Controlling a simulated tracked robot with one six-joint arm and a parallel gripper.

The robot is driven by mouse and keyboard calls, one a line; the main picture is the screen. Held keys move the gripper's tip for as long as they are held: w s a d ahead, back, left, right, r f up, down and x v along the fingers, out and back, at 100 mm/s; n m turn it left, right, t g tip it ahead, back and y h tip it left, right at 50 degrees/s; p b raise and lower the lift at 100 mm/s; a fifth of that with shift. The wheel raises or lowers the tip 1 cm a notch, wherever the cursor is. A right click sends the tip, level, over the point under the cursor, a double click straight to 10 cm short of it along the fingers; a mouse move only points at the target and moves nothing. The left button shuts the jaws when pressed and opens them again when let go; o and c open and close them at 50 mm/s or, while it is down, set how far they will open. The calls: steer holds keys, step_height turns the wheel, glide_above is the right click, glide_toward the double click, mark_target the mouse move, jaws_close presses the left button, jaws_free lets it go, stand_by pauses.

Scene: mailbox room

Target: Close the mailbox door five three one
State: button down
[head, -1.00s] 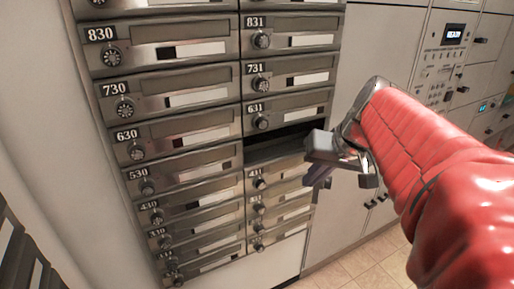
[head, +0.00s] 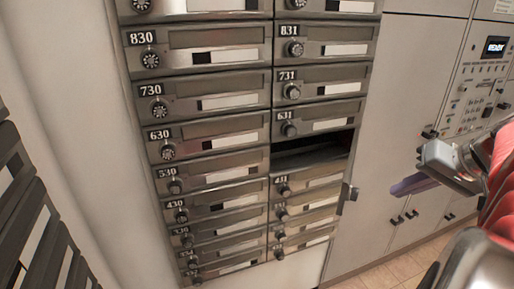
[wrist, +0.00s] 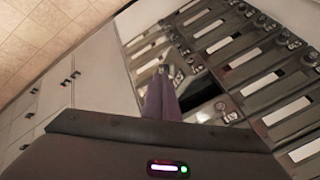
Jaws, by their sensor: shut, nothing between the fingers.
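The open compartment 531 (head: 312,152) is a dark slot below door 631 and above the 431 row, in the right column of the mailbox bank. It also shows as a dark gap in the wrist view (wrist: 200,92). A small metal piece (head: 347,197) sticks out at the bank's right edge, just below the slot. It looks like the swung-out door seen nearly edge-on, but I cannot tell for sure. My gripper (head: 412,185) is shut and empty, to the right of the slot and apart from it. Its purple fingers (wrist: 160,97) show in the wrist view.
Closed mailbox doors such as 631 (head: 318,121) and 530 (head: 215,178) surround the slot. A plain cabinet (head: 385,120) and a keypad panel with a lit display (head: 495,46) stand to the right. Dark louvred boxes (head: 35,220) are at the left. Tiled floor lies below.

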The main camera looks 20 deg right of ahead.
steer(key=w+a+f, duration=0.4)
steer(key=w+f, duration=0.4)
steer(key=shift+w, duration=0.35)
stand_by(0.5)
steer(key=shift+w+a, duration=0.1)
steer(key=shift+w, duration=0.05)
stand_by(0.4)
